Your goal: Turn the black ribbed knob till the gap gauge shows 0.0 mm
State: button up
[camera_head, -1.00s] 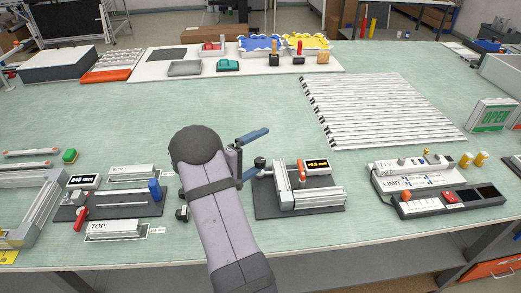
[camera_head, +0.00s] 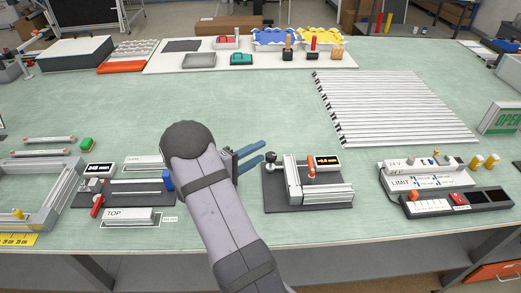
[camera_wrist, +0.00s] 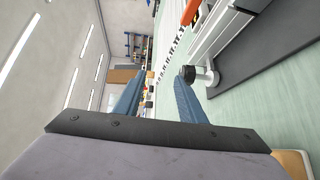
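The black ribbed knob (camera_head: 269,161) sits at the left end of the gap fixture (camera_head: 300,207) in the head view. In the wrist view the knob (camera_wrist: 188,74) shows on a pale shaft, just past the right fingertip. The gap gauge (camera_head: 326,161) is a small display with orange digits, too small to read surely. My gripper (camera_head: 262,152) has two blue fingers, apart with nothing between them. Its tips are just left of the knob. In the wrist view my gripper (camera_wrist: 162,75) also shows open, with the knob outside the gap between the fingers.
An orange lever (camera_head: 311,170) stands on the fixture near the gauge. A second fixture (camera_head: 125,190) with a display lies left of my arm. A control box (camera_head: 430,180) is at the right. Rows of metal profiles (camera_head: 395,105) lie behind. The middle mat is clear.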

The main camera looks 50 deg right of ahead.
aim_at(268, 160)
jog(key=a+p, duration=0.2)
jog(key=a, duration=0.5)
jog(key=shift+w+f, duration=0.2)
dwell(0.4)
jog(key=shift+a+r+p, duration=0.1)
jog(key=shift+p, duration=0.35)
jog(key=shift+m+t+h, duration=0.4)
jog(key=shift+m+t, duration=0.3)
jog(key=shift+m, duration=0.1)
jog(key=s+d+f+b, duration=0.1)
jog(key=d, duration=0.1)
jog(key=s+d+f+b, duration=0.3)
jog(key=d+b, duration=0.1)
jog(key=d, duration=0.1)
jog(key=shift+s+f, duration=0.25)
jog(key=shift+f, duration=0.15)
jog(key=shift+w+d+f+n+t+b, duration=0.1)
jog(key=shift+w+f+n+t+b, duration=0.05)
jog(key=shift+w+n+t+b, duration=0.2)
jog(key=shift+w+a+f+n+t+b, duration=0.2)
jog(key=shift+w+f+n+t, duration=0.1)
jog(key=shift+w+n, duration=0.35)
jog(key=shift+w+a+f+n+t+b, duration=0.15)
jog(key=shift+w+n+t+b, duration=0.1)
jog(key=shift+w+n, duration=0.35)
jog(key=shift+d+r+p, duration=0.15)
jog(key=shift+d+p, duration=0.85)
jog(key=shift+d, duration=1.8)
jog(key=shift+w+d, duration=0.2)
jog(key=shift+d, duration=0.75)
